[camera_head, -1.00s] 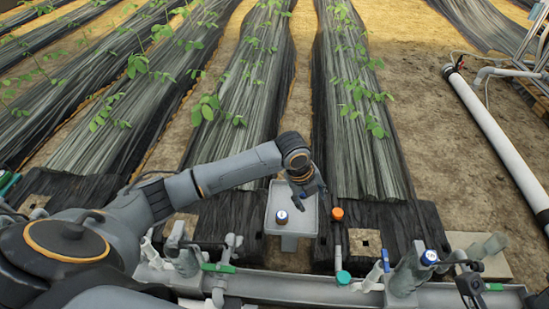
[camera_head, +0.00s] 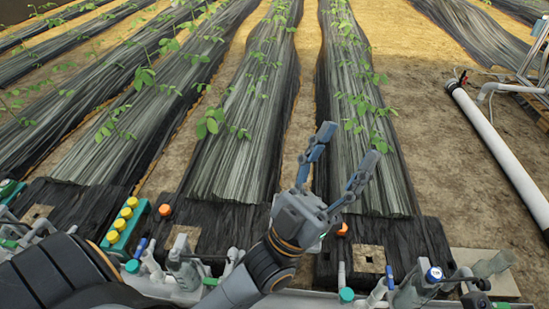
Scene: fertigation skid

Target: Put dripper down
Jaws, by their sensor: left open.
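My left gripper (camera_head: 348,148) is raised in the middle of the view, its two fingers spread wide and pointing up and away over the crop rows. Nothing shows between the fingers. No dripper can be made out for certain now. The grey tray, with a small blue-and-white capped piece in it, is hidden behind my left gripper and arm. My right gripper is not in view.
A green block with yellow caps (camera_head: 126,213) stands at left. A white pipe (camera_head: 500,155) runs at right. Film-covered rows fill the back.

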